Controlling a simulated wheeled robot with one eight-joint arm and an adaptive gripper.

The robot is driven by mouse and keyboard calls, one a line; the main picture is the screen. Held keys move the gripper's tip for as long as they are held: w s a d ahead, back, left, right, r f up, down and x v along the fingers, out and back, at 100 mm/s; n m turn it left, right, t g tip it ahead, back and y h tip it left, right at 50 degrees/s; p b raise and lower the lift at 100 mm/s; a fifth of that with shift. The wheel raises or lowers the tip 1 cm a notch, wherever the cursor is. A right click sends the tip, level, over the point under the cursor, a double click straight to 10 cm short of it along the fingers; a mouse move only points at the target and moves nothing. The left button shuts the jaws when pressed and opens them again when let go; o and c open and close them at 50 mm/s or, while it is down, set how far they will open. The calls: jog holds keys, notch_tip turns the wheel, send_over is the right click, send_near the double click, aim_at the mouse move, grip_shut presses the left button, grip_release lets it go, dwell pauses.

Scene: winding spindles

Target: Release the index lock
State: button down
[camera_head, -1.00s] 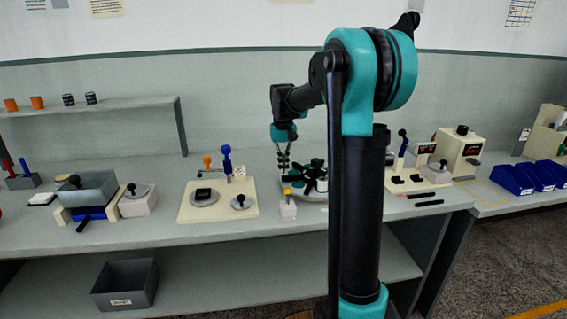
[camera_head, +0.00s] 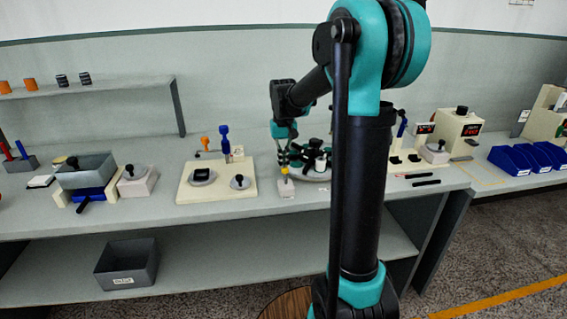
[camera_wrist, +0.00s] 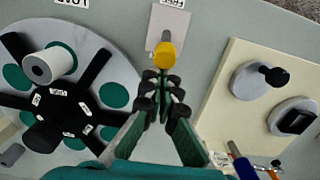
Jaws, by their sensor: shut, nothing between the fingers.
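A yellow knob (camera_wrist: 165,54) stands on a small pale block with a label (camera_wrist: 172,3) at its far end; I take it to be the index lock. In the head view the knob (camera_head: 284,171) tops its pale block (camera_head: 286,190) at the bench front. Beside it is a grey disc (camera_wrist: 110,48) with green round spots, a black several-armed hub (camera_wrist: 62,112) and a white spool (camera_wrist: 48,66). My gripper (camera_wrist: 161,76) is shut and empty, its fingertips close to the knob. I cannot tell whether they touch it.
A cream board (camera_head: 240,187) with a blue-topped lever (camera_head: 224,140) and two round grey pads stands left of the lock. A grey bin on a stand (camera_head: 86,172) is further left. Blue bins (camera_head: 512,172) are at the far right. Bare bench lies in front.

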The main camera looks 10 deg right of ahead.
aim_at(286, 170)
jog(key=shift+s+r+t, duration=0.15)
jog(key=shift+s+t, duration=0.1)
jog(key=shift+t, duration=0.15)
jog(key=shift+s+r+t, duration=0.3)
jog(key=shift+s+t, duration=0.4)
jog(key=shift+t, duration=0.3)
jog(key=s+t, duration=0.2)
jog(key=t, duration=0.1)
jog(key=shift+r, duration=0.25)
jog(key=shift+w, duration=0.15)
jog(key=shift+r, duration=0.15)
jog(key=shift+r, duration=0.7)
